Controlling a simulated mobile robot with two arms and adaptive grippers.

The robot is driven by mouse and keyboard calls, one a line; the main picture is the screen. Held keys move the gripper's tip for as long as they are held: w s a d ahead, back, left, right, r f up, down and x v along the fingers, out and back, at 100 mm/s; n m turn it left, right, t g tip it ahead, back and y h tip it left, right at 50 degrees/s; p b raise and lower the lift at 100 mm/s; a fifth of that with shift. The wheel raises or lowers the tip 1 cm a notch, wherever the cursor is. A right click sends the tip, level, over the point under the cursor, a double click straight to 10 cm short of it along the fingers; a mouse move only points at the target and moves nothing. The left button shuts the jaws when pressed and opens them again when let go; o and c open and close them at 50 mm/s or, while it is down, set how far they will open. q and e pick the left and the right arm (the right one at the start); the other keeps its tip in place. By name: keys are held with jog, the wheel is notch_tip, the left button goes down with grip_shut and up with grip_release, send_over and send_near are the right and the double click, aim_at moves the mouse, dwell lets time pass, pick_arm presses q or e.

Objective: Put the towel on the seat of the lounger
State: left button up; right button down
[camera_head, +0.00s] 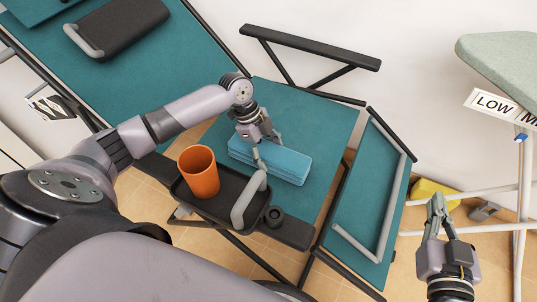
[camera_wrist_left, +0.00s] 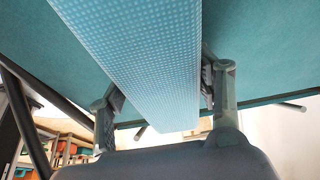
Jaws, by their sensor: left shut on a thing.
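The towel (camera_head: 285,166) is a folded light blue block in the head view, over the teal seat of the lounger (camera_head: 330,118). My left gripper (camera_head: 262,153) is shut on the towel near its middle. In the left wrist view the dotted towel (camera_wrist_left: 150,60) runs between the two fingers of the left gripper (camera_wrist_left: 165,95), with teal fabric behind it. I cannot tell whether the towel touches the seat. My right gripper (camera_head: 437,200) is at the lower right, away from the towel, its fingertips together and empty.
A black side tray (camera_head: 222,206) with an orange cup (camera_head: 198,172) is close to my left arm. A black armrest (camera_head: 310,47) borders the seat's far side. A black headrest pillow (camera_head: 118,28) lies at upper left. An ironing board (camera_head: 500,62) stands at right.

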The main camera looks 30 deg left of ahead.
pick_arm(q)
jog(key=shift+f, duration=0.1)
jog(key=o, duration=1.3)
